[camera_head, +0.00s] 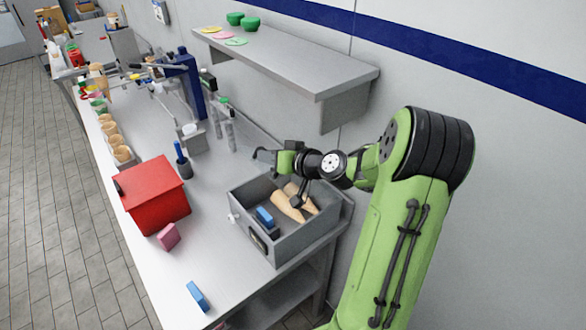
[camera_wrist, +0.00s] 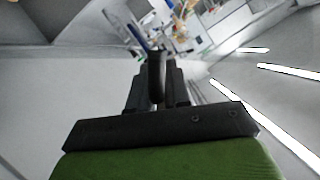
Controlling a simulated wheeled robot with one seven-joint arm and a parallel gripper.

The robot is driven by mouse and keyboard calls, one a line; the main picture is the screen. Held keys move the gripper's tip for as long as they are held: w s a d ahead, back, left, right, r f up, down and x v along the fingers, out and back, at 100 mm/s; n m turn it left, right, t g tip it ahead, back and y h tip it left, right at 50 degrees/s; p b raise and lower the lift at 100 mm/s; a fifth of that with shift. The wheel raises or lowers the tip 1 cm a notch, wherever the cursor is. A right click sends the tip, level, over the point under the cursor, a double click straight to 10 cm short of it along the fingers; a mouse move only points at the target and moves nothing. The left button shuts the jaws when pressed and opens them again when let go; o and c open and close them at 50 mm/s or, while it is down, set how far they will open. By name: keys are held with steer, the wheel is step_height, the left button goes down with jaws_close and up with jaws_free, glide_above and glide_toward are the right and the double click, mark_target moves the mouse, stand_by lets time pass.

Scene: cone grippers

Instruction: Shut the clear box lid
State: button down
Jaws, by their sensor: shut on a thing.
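A grey box (camera_head: 290,249) stands on the bench at the right, its top looking open. Inside it lie tan cone-shaped things (camera_head: 288,207) and a blue block (camera_head: 265,217). I cannot make out a clear lid as a separate sheet. My gripper (camera_head: 262,155) is above the back edge of the box, pointing left. In the wrist view my gripper (camera_wrist: 156,62) is shut on a dark, rounded bar-like thing (camera_wrist: 157,78) between its fingers. I cannot tell whether this bar belongs to the lid.
A red box (camera_head: 155,192), a pink block (camera_head: 168,236) and a blue-and-white block (camera_head: 197,296) are left of the grey box. A shelf (camera_head: 300,65) hangs on the wall behind.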

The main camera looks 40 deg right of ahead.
steer(key=a+f+n+h+b, duration=0.1)
steer(key=a+f+n+b, duration=0.1)
steer(key=f+b, duration=0.4)
steer(key=a+f+n+h+b, duration=0.2)
steer(key=a+f+b, duration=0.3)
steer(key=b, duration=0.7)
steer(key=shift+s+f+b, duration=0.15)
steer(key=shift+f+b, duration=0.2)
steer(key=shift+f, duration=1)
steer(key=c, duration=1.2)
jaws_free()
steer(key=shift+d, duration=0.1)
steer(key=shift+o, duration=0.2)
steer(key=p+v, duration=0.2)
steer(key=v, duration=1.3)
steer(key=shift+s+r, duration=0.25)
steer(key=shift+r, duration=0.1)
